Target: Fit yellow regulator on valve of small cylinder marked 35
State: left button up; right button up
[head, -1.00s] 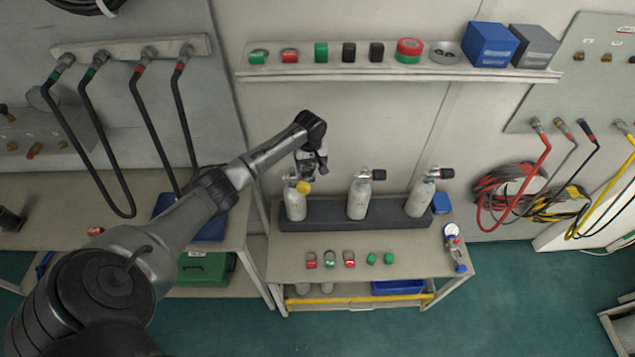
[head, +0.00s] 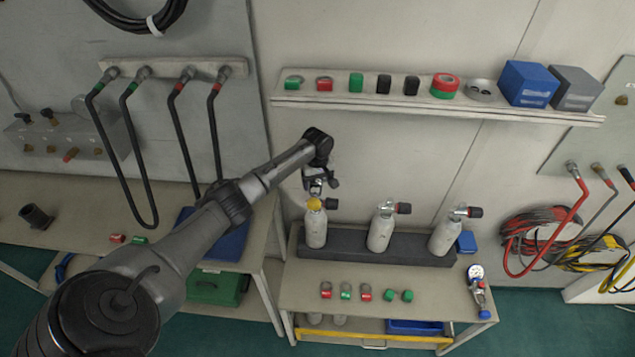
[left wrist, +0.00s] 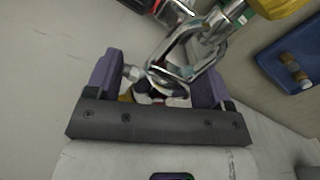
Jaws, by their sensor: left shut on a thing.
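My left gripper (head: 316,186) is above the leftmost of three small grey cylinders (head: 316,234) standing in a dark rack. It is shut on the yellow regulator (head: 314,204), whose yellow part shows at the top of that cylinder. In the left wrist view the purple fingers (left wrist: 153,80) are on either side of the regulator's chrome clamp (left wrist: 185,58). The cylinder's valve is mostly hidden; a dark knob (head: 331,204) sticks out right. I cannot tell whether clamp and valve touch. The middle cylinder (head: 380,232) and right cylinder (head: 445,236) stand upright. No marking is legible. My right gripper is out of view.
Several red and green rings and caps (head: 346,291) lie on the bench front. A gauge assembly (head: 477,285) lies at its right end. A shelf (head: 430,104) with small items runs above. Black hoses (head: 130,155) hang at left, coiled hoses (head: 540,240) at right.

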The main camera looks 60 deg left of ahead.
pick_arm(q)
jog(key=shift+f+b, duration=0.55)
jog(key=shift+r, duration=0.1)
jog(key=shift+w+p, duration=0.1)
jog(key=shift+p, duration=0.5)
jog(key=shift+f, duration=0.2)
jog(key=shift+f, duration=0.75)
dwell(0.8)
jog(key=shift+f, duration=0.3)
dwell(0.5)
jog(key=shift+f, duration=0.4)
